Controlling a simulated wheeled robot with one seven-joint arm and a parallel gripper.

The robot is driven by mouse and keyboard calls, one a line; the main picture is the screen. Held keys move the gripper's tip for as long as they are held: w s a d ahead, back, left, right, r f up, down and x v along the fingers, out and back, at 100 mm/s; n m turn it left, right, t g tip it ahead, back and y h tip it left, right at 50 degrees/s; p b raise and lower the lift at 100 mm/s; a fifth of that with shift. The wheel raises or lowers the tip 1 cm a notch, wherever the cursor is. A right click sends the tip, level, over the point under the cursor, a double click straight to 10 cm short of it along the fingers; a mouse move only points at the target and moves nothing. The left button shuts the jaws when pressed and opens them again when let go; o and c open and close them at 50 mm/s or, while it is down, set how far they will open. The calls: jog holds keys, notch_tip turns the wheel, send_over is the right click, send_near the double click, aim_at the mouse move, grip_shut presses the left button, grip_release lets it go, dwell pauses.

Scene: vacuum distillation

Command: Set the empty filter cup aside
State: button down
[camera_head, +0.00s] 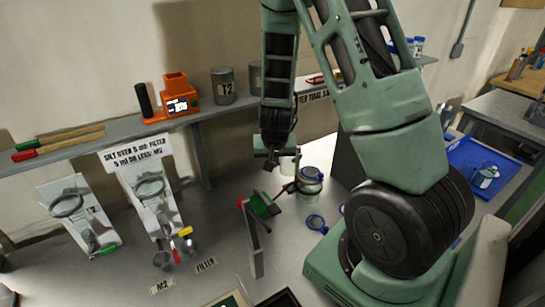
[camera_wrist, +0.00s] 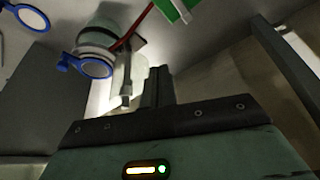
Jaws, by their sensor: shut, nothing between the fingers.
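My gripper (camera_head: 270,158) points down above the bench, just left of a pale, cup-like piece (camera_head: 290,164). It is shut and empty. In the wrist view a pale cylinder (camera_wrist: 128,76) stands behind the fingers, seemingly apart from them. A glass jar (camera_head: 310,181) with a blue ring stands just to the right; its blue ring also shows in the wrist view (camera_wrist: 92,67). I cannot tell for sure which piece is the filter cup, or see inside any cup.
A green clamp on a grey post (camera_head: 256,250) stands in front of my gripper. Two ring stands (camera_head: 80,215) are at the left. A shelf (camera_head: 225,115) behind holds an orange device (camera_head: 176,97) and a T2 can (camera_head: 223,85). A blue tray (camera_head: 475,165) is at the right.

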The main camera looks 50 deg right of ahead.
jog(key=shift+w+d+f+p, duration=0.2)
jog(key=shift+w+d+p, duration=0.35)
jog(key=shift+w+d, duration=0.25)
jog(key=shift+w+d+f+p, duration=0.2)
jog(key=shift+w+d+p, duration=0.35)
jog(key=shift+w+d, duration=0.2)
jog(key=w+p, duration=0.1)
jog(key=w+m+p, duration=0.1)
jog(key=shift+w+d, duration=0.3)
jog(key=shift+d, duration=0.1)
jog(key=shift+a, duration=0.1)
